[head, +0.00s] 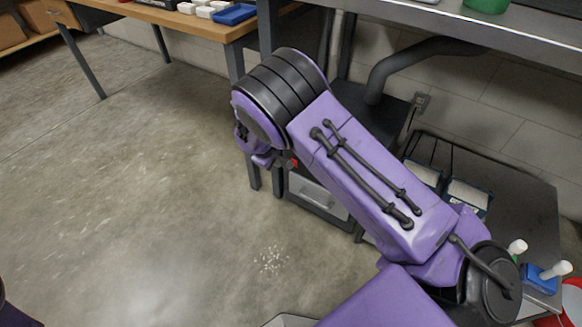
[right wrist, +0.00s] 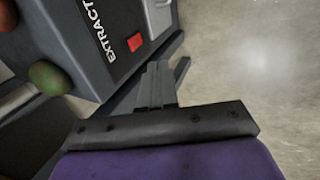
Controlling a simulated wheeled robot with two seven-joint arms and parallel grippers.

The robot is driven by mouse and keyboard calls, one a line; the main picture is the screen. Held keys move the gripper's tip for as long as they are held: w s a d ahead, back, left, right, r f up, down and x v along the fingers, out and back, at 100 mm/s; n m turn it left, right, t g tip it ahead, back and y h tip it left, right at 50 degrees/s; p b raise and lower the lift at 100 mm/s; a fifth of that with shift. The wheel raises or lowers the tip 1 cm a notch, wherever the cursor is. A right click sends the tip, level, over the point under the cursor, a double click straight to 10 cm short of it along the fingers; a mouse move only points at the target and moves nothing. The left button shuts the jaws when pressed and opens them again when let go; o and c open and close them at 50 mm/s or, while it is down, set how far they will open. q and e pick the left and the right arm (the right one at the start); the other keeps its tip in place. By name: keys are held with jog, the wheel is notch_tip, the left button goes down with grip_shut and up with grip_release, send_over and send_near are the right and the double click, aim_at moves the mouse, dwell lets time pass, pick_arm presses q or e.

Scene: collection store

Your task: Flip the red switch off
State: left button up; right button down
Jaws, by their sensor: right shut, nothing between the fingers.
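The red switch (right wrist: 134,42) sits on a dark grey unit (right wrist: 75,40) beside white lettering that reads EXTRACT. In the head view a small red patch of it (head: 291,163) shows just past my right arm. Which way the switch is set cannot be told. My right gripper (right wrist: 160,68) is shut and empty, its fingertips just below and right of the switch in the right wrist view. They look apart from it, but the depth gap is unclear. In the head view my arm hides much of the unit. My left gripper is not in view.
A green round object (right wrist: 48,77) is on the left in the right wrist view. A wooden-topped table (head: 190,22) and a grey bench (head: 470,28) stand behind my right arm. A metal surface (head: 525,205) with bottles is at right. The concrete floor at left is clear.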

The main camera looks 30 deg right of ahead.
jog(key=w+d+f+b, duration=0.3)
jog(key=d+f+b, duration=0.2)
jog(key=d+f, duration=0.2)
jog(key=shift+x, duration=0.9)
jog(key=shift+s+a, duration=0.1)
jog(key=shift+s, duration=0.05)
jog(key=shift+d+r+g+y+p, duration=0.1)
jog(key=shift+d+g+y+p, duration=0.25)
jog(key=shift+p, duration=0.2)
jog(key=shift+r, duration=0.1)
